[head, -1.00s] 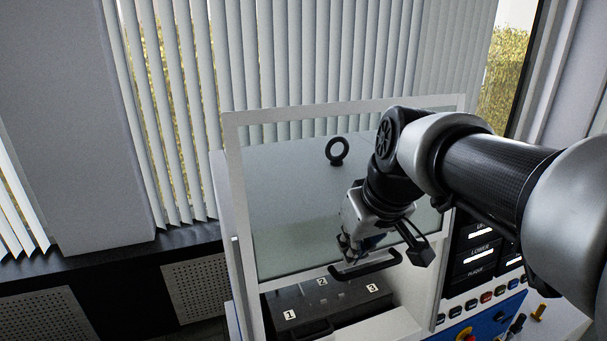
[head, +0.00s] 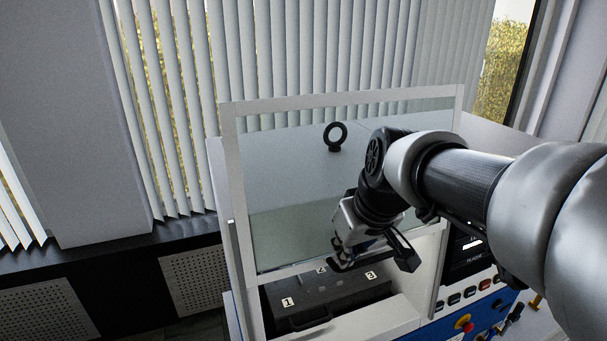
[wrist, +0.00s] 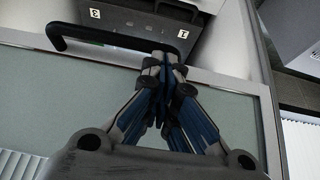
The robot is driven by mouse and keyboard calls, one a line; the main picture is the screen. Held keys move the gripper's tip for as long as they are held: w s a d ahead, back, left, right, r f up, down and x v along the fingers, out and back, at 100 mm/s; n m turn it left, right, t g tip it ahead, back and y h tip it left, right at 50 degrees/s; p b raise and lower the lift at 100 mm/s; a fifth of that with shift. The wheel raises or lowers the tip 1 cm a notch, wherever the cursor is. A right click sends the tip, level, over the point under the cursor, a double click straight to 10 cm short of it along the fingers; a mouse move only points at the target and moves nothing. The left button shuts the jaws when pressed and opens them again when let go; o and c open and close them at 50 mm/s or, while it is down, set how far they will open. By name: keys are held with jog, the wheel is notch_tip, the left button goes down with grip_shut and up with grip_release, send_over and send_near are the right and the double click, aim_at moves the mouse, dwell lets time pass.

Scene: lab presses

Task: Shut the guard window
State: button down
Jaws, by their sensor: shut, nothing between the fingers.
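The guard window (head: 300,190) is a clear pane in a white frame on the front of the press. It stands partly raised, with an open gap below its lower rail. Its dark bar handle (wrist: 110,37) is on the lower rail; in the head view my gripper mostly covers it. My gripper (head: 340,255) is shut and empty at the handle's left end in the head view. In the wrist view its closed fingertips (wrist: 165,57) are close beside the handle's right end; I cannot tell whether they touch it.
Below the window lies a dark mould block (head: 325,300) with number labels and a front handle. A ring bolt (head: 335,136) shows behind the pane. A control panel with buttons (head: 470,298) is at right. Blinds and a sill are behind.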

jog(key=s+f+b, duration=0.2)
jog(key=f+b, duration=0.9)
jog(key=f, duration=0.3)
jog(key=s+d+f+b, duration=0.1)
jog(key=s+f+b, duration=0.1)
jog(key=f+b, duration=0.9)
notch_tip(320, 180, down, 4)
jog(key=shift+d+f, duration=0.1)
jog(key=shift+d, duration=0.05)
